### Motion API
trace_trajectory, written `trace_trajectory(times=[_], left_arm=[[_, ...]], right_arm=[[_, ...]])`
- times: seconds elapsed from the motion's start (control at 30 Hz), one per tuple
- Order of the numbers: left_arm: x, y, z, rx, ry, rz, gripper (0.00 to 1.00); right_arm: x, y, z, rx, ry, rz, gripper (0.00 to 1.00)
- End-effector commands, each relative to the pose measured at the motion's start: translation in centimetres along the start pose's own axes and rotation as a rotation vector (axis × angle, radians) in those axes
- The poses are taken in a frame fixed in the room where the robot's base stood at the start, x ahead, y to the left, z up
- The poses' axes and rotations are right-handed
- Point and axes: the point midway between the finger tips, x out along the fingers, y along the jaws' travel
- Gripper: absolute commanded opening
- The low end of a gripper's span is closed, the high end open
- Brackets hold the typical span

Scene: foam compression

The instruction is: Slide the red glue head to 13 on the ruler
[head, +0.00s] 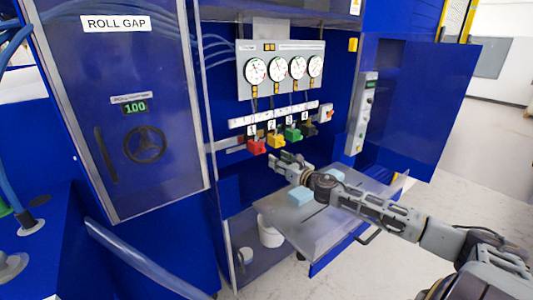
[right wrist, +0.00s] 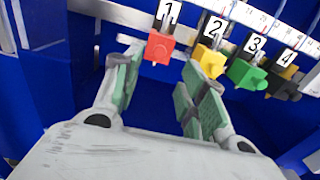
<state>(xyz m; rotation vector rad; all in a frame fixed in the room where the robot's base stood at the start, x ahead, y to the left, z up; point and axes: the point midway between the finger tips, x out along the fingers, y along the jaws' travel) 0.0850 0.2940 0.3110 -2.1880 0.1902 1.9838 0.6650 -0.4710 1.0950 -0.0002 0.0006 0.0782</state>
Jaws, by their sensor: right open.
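The red glue head (head: 256,146), labelled 1, is the leftmost of the row of heads below the white ruler strip (head: 238,122). It also shows in the right wrist view (right wrist: 159,47). My right gripper (head: 275,162) is open and empty, just below and slightly right of the red head in the head view. In the right wrist view its green-padded fingers (right wrist: 161,68) are spread, with the red head seen between and just beyond the tips. I see no clear contact. The ruler (right wrist: 258,18) crosses the upper right there; its numbers are too small to read surely. My left gripper is out of view.
Yellow head 2 (right wrist: 210,60), green head 3 (right wrist: 245,74) and black head 4 (right wrist: 285,84) stand to the right of the red one. Dial gauges (head: 298,68) hang above. Below are a shelf (head: 300,238) with blue foam blocks (head: 297,207) and a white bucket (head: 270,235).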

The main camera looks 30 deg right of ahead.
Motion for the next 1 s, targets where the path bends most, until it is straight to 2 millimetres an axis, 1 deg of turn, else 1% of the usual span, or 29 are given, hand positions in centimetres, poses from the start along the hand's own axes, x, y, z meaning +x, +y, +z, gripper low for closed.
trace_trajectory(times=[1.0], left_arm=[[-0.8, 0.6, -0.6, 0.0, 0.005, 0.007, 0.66]], right_arm=[[3.7, -0.1, 0.1, 0.002, -0.001, -0.002, 0.42]])
